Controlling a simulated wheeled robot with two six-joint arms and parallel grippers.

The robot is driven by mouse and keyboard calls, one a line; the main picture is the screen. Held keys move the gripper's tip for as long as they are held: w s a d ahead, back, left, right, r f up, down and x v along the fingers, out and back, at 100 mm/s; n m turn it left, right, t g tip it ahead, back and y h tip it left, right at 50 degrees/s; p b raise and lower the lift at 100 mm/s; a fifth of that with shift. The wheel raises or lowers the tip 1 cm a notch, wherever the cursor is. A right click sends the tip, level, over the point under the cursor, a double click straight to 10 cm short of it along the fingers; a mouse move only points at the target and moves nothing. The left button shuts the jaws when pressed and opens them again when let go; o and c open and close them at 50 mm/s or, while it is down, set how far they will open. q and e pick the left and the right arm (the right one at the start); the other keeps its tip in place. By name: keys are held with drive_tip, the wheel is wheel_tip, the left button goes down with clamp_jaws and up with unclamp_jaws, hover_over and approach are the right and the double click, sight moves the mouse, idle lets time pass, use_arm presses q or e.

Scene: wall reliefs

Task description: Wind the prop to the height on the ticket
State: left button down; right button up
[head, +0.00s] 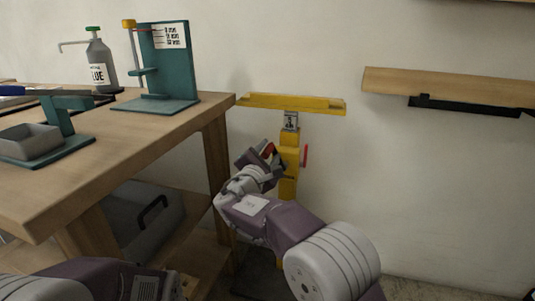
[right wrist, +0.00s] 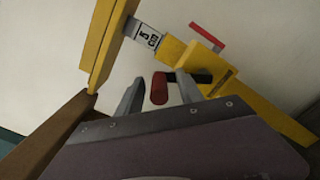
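The yellow prop (head: 289,150) stands upright against the wall, with a flat yellow crossbar (head: 300,104) on top. A small scale plate (head: 291,121) on its neck also shows in the right wrist view (right wrist: 148,38), apparently marked 5 cm. The crank has a red knob (right wrist: 159,88) on a black stub (right wrist: 195,77). A red lever (head: 306,155) sits on the prop's other side. My right gripper (head: 264,152) is open around the red knob, one finger on each side, with visible gaps. A printed white card (head: 170,37) hangs on the teal board; its lines are too small to read.
A wooden bench (head: 150,135) fills the left, its corner near the prop. On it stand a teal stand (head: 181,70), a glue bottle (head: 98,65) and a grey tray (head: 30,143). A wooden wall shelf (head: 450,86) is at right. A grey bin (head: 140,225) sits below.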

drive_tip(key=shift+a, duration=0.1)
drive_tip(key=shift+s+a, duration=0.1)
drive_tip(key=p+v, duration=0.3)
drive_tip(key=v, duration=0.5)
drive_tip(key=shift+s, duration=0.4)
